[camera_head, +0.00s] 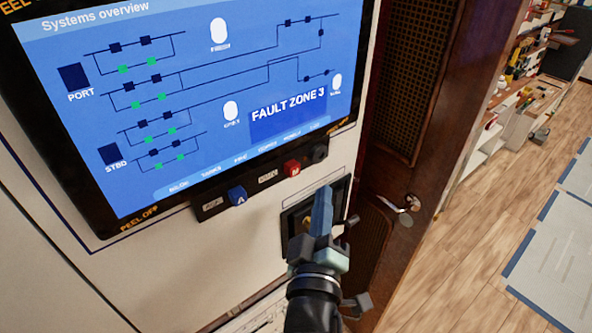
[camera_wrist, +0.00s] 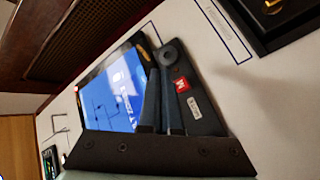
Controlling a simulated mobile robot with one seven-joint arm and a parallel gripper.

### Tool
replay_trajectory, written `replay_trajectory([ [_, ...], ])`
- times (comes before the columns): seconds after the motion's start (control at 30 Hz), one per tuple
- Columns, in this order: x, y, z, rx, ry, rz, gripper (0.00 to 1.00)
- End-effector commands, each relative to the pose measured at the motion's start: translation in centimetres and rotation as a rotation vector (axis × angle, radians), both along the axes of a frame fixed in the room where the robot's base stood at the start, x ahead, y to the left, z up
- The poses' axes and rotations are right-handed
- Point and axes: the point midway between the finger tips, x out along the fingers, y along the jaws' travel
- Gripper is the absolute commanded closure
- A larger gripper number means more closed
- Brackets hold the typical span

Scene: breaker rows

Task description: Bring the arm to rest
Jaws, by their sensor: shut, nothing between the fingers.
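My gripper (camera_head: 323,192) is in the lower middle of the head view, its blue-grey fingers shut together and empty. It points up in front of a black-framed recessed plate (camera_head: 290,222) on the pale wall panel, covering much of the plate. A bit of brass shows beside the fingers. In the wrist view my gripper (camera_wrist: 160,72) appears as two dark fingers in front of the button strip and screen. I cannot tell whether the fingers touch anything.
A large screen (camera_head: 200,95) reads "FAULT ZONE 3". Below it a strip holds a blue "A" button (camera_head: 237,195), a red button (camera_head: 292,168) and a black knob (camera_head: 320,151). A wooden door (camera_head: 440,95) with a metal handle (camera_head: 408,203) stands right; open floor (camera_head: 480,240) lies beyond.

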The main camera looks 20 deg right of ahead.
Motion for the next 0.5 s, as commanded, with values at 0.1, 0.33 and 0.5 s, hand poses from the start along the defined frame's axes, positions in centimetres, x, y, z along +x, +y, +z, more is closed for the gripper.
replay_trajectory([
  [0.1, 0.0, 0.0, 0.0, 0.0, 0.0, 0.0, 1.0],
  [0.33, 0.4, 0.4, 1.1, 0.018, -0.035, 0.012, 1.0],
  [0.5, 1.7, 3.4, 9.6, 0.172, -0.274, 0.118, 1.0],
])
